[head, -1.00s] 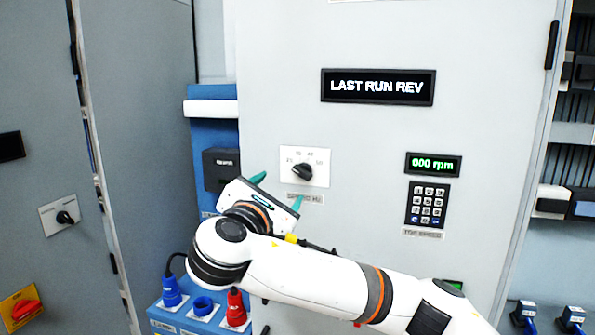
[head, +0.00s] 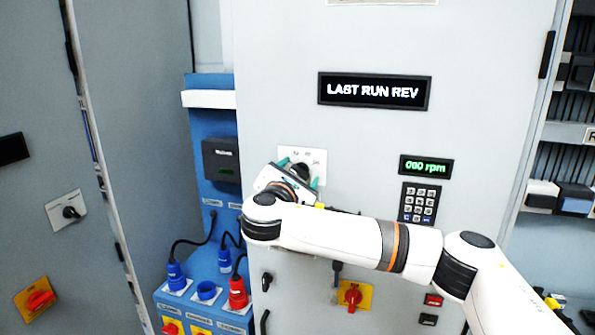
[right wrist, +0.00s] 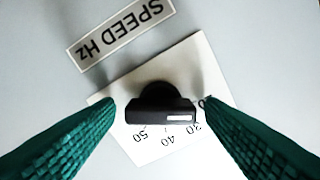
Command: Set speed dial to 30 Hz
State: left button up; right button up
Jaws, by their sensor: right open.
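The speed dial is a black knob (right wrist: 160,100) on a white plate (right wrist: 140,152) with numbers. In the right wrist view 50, 40 and what looks like 30 show below the knob; another number is partly hidden by the right-hand finger. A pale mark lies on the right half of the knob's bar; which number it points to I cannot tell. My right gripper (right wrist: 157,104) is open, its teal fingers on either side of the knob, with gaps visible. In the head view my right gripper (head: 299,173) covers the plate's lower part (head: 312,153). My left gripper is not in view.
A "SPEED Hz" label (right wrist: 122,34) sits beside the plate. The cabinet carries a "LAST RUN REV" display (head: 374,91), a "000 rpm" display (head: 426,167), a keypad (head: 419,203) and a red switch on yellow (head: 353,296). Blue and red plugs (head: 237,291) stand lower left.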

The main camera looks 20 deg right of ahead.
jog(key=shift+c, duration=0.5)
jog(key=c, duration=0.9)
jog(key=shift+f+m+b, duration=0.25)
jog(key=shift+m+b, duration=0.05)
jog(key=shift+b, duration=0.35)
jog(key=m+b, duration=0.6)
jog(key=b, duration=0.2)
jog(key=shift+f, duration=0.1)
jog(key=shift+m+b, duration=0.45)
jog(key=shift+m, duration=0.15)
jog(key=shift+r, duration=0.2)
jog(key=o, duration=1)
jog(key=shift+d, duration=0.1)
